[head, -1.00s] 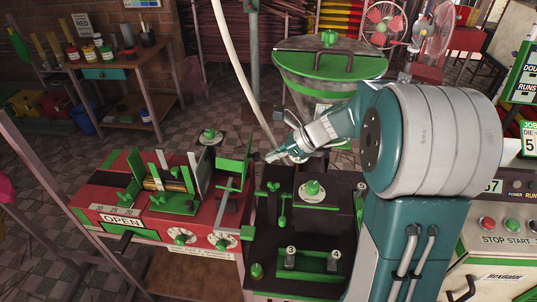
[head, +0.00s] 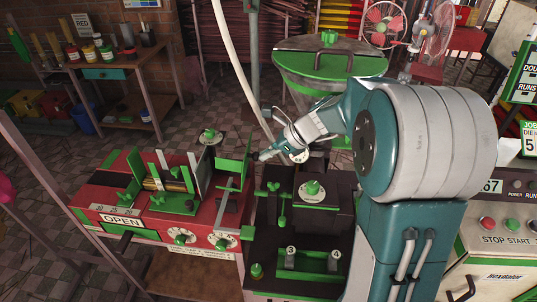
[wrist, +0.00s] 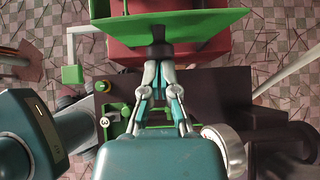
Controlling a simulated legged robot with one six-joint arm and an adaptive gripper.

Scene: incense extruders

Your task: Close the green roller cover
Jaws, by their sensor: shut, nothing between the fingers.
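The green roller cover (head: 232,170) stands raised, roughly upright, at the right end of the red roller machine (head: 160,205). In the wrist view it is a broad green panel (wrist: 205,28) across the top. My gripper (head: 258,156) is shut and empty, just right of the cover's upper part. In the wrist view its dark fingertips (wrist: 158,38) meet the panel's near edge; I cannot tell whether they touch it. A brass roller (head: 165,185) shows between green brackets on the machine.
A dark extruder block with a green knob (head: 312,188) stands below my arm, with a green numbered holder (head: 310,262) in front. A lidded green hopper (head: 330,62) is behind. A pale hose (head: 238,70) hangs near my gripper. A control panel (head: 505,230) is at right.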

